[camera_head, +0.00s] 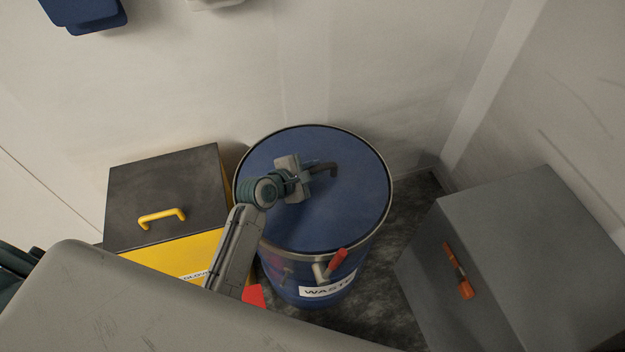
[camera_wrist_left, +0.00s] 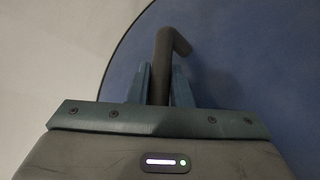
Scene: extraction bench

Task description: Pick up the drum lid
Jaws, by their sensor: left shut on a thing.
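The drum lid (camera_head: 350,208) is a round blue disc with a dark bent handle (camera_head: 327,169). It lies on top of the blue waste drum (camera_head: 318,290), inside a metal rim. My left gripper (camera_head: 316,170) reaches over the lid from the front left and is shut on the handle. In the left wrist view, the handle (camera_wrist_left: 165,62) stands between the two fingers of my left gripper (camera_wrist_left: 162,82), with the blue lid (camera_wrist_left: 240,60) beneath. My right gripper is not in view.
A yellow box with a black lid (camera_head: 125,195) and yellow handle (camera_head: 161,216) stands left of the drum. A grey cabinet (camera_head: 520,240) with an orange-handled item (camera_head: 459,272) stands at right. A red-handled clamp lever (camera_head: 337,263) sits at the drum's front. Walls (camera_head: 350,60) close in behind.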

